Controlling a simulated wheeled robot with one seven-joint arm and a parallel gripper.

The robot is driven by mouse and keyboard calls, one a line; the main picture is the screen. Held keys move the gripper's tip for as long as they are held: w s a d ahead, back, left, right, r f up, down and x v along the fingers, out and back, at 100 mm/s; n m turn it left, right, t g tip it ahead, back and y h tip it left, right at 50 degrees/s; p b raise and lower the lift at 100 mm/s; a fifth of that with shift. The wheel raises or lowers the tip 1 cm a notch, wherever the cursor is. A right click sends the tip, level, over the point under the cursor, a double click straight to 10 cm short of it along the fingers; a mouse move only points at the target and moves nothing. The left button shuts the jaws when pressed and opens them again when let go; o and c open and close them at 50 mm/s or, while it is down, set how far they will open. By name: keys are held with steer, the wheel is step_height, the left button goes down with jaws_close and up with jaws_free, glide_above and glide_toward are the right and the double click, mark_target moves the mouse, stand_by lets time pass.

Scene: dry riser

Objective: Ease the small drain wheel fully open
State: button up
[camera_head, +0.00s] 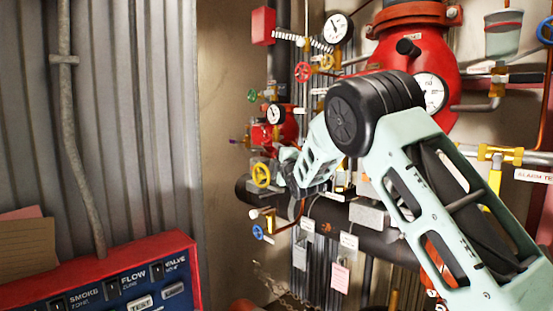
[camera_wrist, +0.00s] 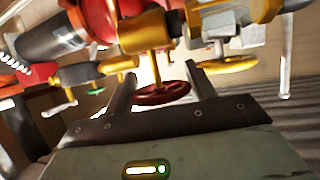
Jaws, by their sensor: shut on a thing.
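A small red handwheel (camera_wrist: 162,93) on a brass stem sits between the two fingers of my gripper (camera_wrist: 160,85) in the wrist view. The fingers are closed on opposite sides of its rim. No label shows that names it as the drain wheel, and its degree of opening cannot be read. In the head view my gripper (camera_head: 287,172) reaches in among the pipework, just right of a yellow handwheel (camera_head: 261,175). The held red wheel is hidden there behind my gripper and arm.
In the wrist view a yellow handle (camera_wrist: 228,65) is close to the right finger. The head view shows a blue handwheel (camera_head: 258,232) below, a red handwheel (camera_head: 302,72) above, gauges, and a red vessel (camera_head: 410,50). A red-framed panel (camera_head: 110,285) stands at lower left.

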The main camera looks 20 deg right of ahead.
steer(key=shift+n+g, duration=0.5)
steer(key=shift+g, duration=0.6)
steer(key=shift+n+g+p, duration=0.4)
steer(key=shift+g+p, duration=0.45)
steer(key=shift+g, duration=0.15)
steer(key=shift+f+n+g+p, duration=0.35)
steer(key=shift+g+p, duration=0.5)
steer(key=shift+g, duration=0.15)
steer(key=o, duration=1)
